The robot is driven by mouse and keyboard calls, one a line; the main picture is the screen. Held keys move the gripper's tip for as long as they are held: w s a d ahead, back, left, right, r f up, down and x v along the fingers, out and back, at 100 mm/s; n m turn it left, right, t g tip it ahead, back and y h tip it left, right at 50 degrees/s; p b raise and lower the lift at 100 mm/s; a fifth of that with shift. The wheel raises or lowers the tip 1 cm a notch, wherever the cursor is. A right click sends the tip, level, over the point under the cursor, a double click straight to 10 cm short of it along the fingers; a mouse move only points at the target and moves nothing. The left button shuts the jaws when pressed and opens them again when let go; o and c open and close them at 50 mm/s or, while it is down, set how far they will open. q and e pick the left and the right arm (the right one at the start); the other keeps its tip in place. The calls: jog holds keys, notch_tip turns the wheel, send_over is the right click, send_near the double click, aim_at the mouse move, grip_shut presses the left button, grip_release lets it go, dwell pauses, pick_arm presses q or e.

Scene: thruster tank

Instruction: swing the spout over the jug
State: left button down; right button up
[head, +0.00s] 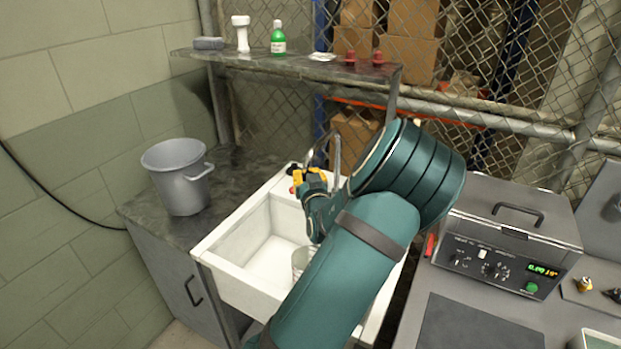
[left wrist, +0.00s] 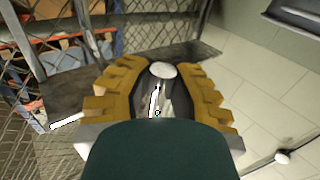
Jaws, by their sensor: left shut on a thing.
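The chrome spout (head: 337,150) arches up at the back of the white sink (head: 222,240). My left gripper (head: 303,178), with yellow fingers, is at the spout, above the sink's back part. In the left wrist view, the yellow fingers (left wrist: 160,78) stand either side of a shiny metal part of the spout (left wrist: 156,98), shut on it. A pale cylindrical vessel (head: 299,262), seemingly the jug, stands in the sink, partly hidden by my left arm. The arm also hides the spout's base and the sink's right side. My right gripper is not in view.
A grey bucket (head: 178,178) with a side handle stands on the counter left of the sink. A shelf (head: 290,64) behind holds a green bottle (head: 278,38) and small items. A control box (head: 505,245) stands to the right.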

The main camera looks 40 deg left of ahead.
pick_arm(q)
jog(key=shift+s+a+f, duration=0.1)
jog(key=shift+s+f, duration=0.05)
jog(key=shift+s, duration=0.1)
jog(key=c, duration=0.9)
grip_release()
jog(key=shift+o, duration=0.3)
jog(key=shift+s+d, duration=0.1)
jog(key=shift+d, duration=0.2)
jog(key=v, duration=1.1)
jog(key=shift+s, duration=0.15)
jog(key=shift+d, duration=0.15)
